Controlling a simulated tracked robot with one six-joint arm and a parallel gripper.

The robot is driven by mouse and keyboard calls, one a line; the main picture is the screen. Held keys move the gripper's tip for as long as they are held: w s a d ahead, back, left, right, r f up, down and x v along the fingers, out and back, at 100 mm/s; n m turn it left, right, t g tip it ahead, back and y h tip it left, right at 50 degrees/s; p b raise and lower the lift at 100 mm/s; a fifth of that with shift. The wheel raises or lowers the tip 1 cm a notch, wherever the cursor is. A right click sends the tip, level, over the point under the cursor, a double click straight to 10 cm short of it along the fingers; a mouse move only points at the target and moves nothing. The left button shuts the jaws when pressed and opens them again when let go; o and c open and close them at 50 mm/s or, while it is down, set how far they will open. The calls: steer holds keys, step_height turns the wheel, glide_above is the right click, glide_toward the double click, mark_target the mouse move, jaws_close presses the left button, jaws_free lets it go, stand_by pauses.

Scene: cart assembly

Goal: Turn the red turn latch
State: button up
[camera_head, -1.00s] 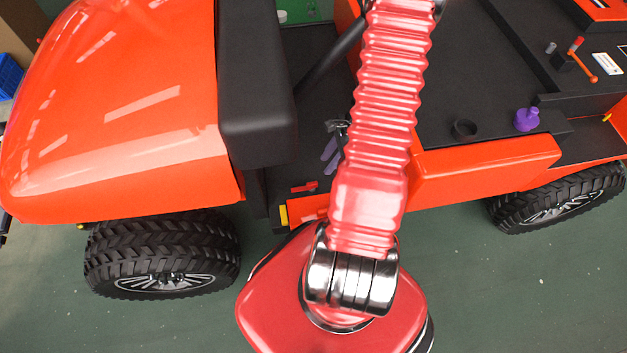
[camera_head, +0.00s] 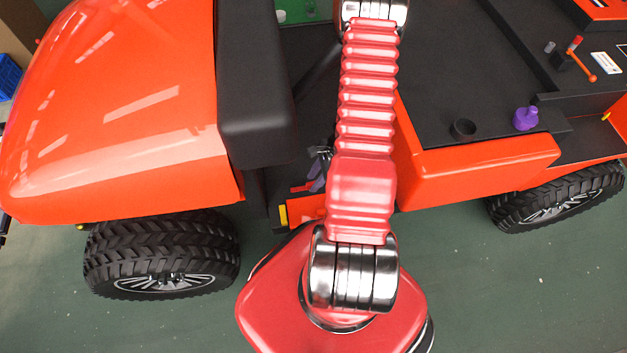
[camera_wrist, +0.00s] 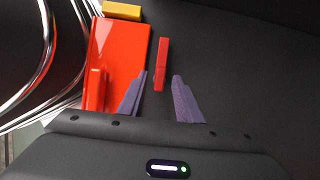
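The red turn latch (camera_wrist: 162,65) is a narrow upright red bar on a dark surface in the wrist view. In the head view the latch (camera_head: 301,188) is small, by the cart's lower edge, and partly hidden. My gripper (camera_wrist: 161,96) is open, with its two purple fingers apart. The latch lies between and a little beyond the fingertips in the picture; I cannot tell if either finger touches it. In the head view my gripper (camera_head: 318,178) is mostly hidden behind my arm, close to the latch.
An orange-red panel (camera_wrist: 125,50) with a yellow block (camera_wrist: 122,11) at its end lies left of the latch. A black seat (camera_head: 255,90) stands beside my arm. A purple bottle (camera_head: 525,119) and black ring (camera_head: 463,128) sit on the deck at right.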

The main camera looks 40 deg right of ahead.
steer(key=shift+w+a+f, duration=0.1)
steer(key=shift+f, duration=0.3)
steer(key=shift+c, duration=0.7)
jaws_close()
